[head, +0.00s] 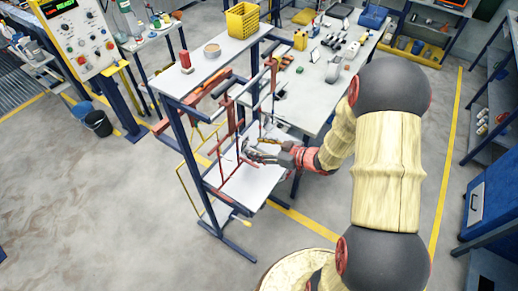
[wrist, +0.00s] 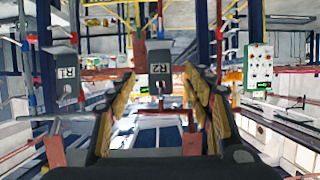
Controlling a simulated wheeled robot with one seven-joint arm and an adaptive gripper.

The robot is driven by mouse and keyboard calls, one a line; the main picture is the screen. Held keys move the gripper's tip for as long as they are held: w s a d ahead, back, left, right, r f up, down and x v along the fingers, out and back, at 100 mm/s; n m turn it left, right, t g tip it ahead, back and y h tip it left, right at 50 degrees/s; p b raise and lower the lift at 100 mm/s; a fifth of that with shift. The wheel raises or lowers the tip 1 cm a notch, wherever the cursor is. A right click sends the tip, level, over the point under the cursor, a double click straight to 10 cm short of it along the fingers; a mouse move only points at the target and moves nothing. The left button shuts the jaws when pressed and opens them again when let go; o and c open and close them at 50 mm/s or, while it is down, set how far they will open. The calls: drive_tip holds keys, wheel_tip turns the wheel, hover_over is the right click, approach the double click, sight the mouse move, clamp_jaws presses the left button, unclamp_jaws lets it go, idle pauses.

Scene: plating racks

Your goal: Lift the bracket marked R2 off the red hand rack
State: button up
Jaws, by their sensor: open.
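The grey bracket marked R2 (wrist: 160,68) hangs upright in the wrist view, beyond and between the fingertips of my open gripper (wrist: 163,95). I cannot tell whether either finger touches it. A like bracket marked R1 (wrist: 67,75) hangs to its left, outside the left finger. The red hand rack (head: 222,150) stands on the blue-framed stand in the head view, with thin red bars and uprights. There my gripper (head: 250,152) reaches in at the rack's right side. The brackets are too small to make out in the head view.
The stand's white top shelf (head: 218,62) lies above my gripper, and its lower white shelf (head: 250,186) below. A yellow crate (head: 243,20) sits on the top. A cluttered table (head: 318,85) stands behind. The floor at left front is clear.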

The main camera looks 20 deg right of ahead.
sight(245, 145)
drive_tip(key=x, duration=0.7)
drive_tip(key=shift+w+f, duration=0.1)
drive_tip(key=shift+c, duration=0.3)
drive_tip(key=c, duration=1.2)
drive_tip(key=o, duration=0.6)
drive_tip(key=c, duration=0.5)
drive_tip(key=shift+c, duration=0.6)
